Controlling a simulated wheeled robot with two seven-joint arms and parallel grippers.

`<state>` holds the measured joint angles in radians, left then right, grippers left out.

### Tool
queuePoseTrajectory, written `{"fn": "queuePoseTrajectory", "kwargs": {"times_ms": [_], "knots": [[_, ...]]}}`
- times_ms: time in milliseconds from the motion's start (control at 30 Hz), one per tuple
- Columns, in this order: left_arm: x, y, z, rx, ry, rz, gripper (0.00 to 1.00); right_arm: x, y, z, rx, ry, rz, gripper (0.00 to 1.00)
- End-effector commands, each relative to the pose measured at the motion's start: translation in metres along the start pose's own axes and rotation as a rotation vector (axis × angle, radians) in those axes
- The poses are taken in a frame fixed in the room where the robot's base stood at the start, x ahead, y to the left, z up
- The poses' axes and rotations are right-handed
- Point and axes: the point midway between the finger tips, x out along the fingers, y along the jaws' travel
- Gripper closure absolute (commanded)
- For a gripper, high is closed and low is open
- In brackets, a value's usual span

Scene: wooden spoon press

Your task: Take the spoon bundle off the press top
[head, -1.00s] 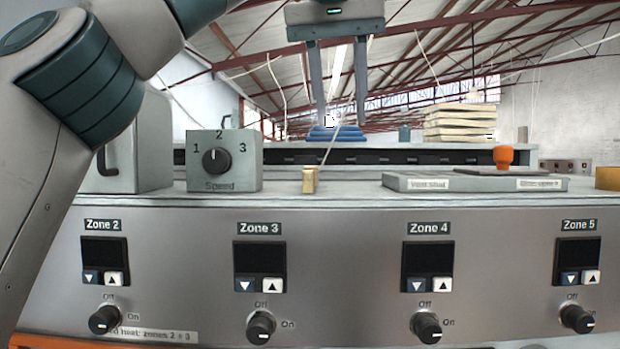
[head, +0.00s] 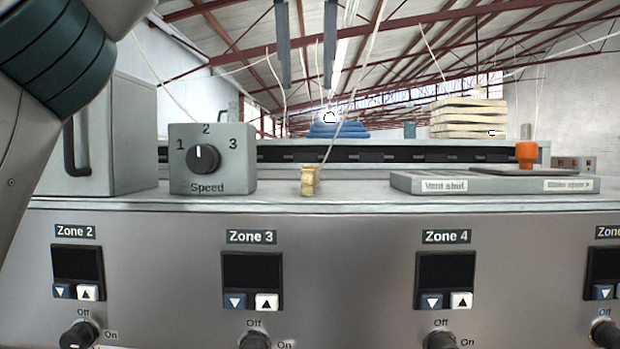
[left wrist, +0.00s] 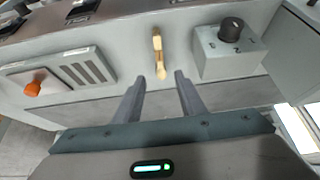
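The spoon bundle (head: 310,180) is a small tan wooden bundle on the grey press top (head: 345,195), just right of the speed box. In the left wrist view the bundle (left wrist: 158,55) lies a little beyond my fingertips, roughly in line with the gap between them. My left gripper (head: 308,86) hangs above the bundle in the head view, with two grey fingers apart and nothing between them. In the left wrist view the same gripper (left wrist: 159,79) is open and empty. My right gripper is in neither view.
The speed box (head: 212,158) with its knob stands left of the bundle, beside a larger grey box (head: 120,135). A flat vent panel (head: 465,184) with an orange knob (head: 526,150) lies to the right. A pale stack (head: 467,118) and blue items (head: 338,130) are behind.

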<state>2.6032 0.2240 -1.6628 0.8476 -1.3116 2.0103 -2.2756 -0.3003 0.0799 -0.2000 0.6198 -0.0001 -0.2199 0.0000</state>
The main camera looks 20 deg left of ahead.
Motion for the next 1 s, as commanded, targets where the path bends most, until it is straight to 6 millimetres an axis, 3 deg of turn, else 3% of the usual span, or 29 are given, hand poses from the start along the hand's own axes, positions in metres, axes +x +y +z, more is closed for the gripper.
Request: {"fn": "queuePoseTrajectory", "kwargs": {"times_ms": [167, 700, 1000], "knots": [[0.014, 0.000, 0.001, 0.002, -0.004, 0.000, 0.63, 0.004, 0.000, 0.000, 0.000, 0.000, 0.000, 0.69], [0.102, -0.001, -0.001, 0.001, -0.003, -0.001, 0.63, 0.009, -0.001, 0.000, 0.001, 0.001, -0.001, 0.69], [0.122, 0.000, -0.001, 0.000, -0.001, 0.000, 0.63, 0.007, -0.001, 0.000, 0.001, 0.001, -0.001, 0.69]]}}
